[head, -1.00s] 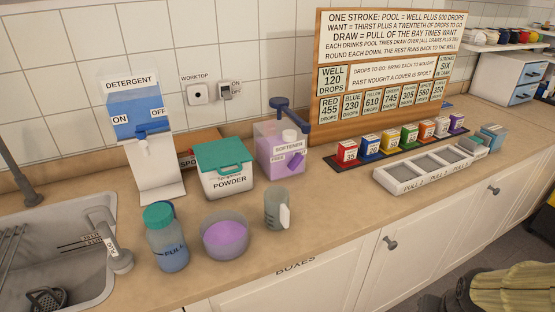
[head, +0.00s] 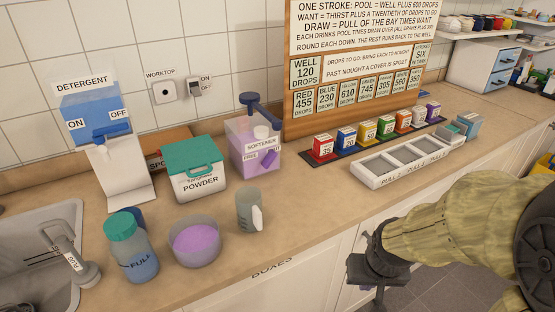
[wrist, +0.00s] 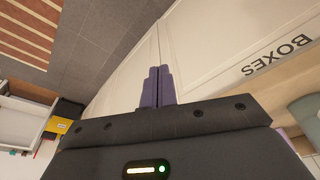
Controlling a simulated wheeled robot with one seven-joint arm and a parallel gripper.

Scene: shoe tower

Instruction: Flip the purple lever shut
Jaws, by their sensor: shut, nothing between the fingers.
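The purple lever (head: 270,158) sits low on the front of the purple softener tank (head: 245,160) in the head view. It is tilted, beside a label that reads FREE. My gripper (head: 362,268) is in front of the counter's front edge, to the right of and below the lever, well apart from it. In the wrist view my gripper's fingers (wrist: 157,88) are together with nothing between them, in front of the white cabinet doors. The lever does not show in the wrist view.
A measuring jug (head: 249,211), a purple bowl (head: 195,243) and a green-lidded bottle (head: 131,247) stand in front of the tank. The powder box (head: 196,172) is just left of it. A white tray (head: 402,161) and coloured boxes lie to the right.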

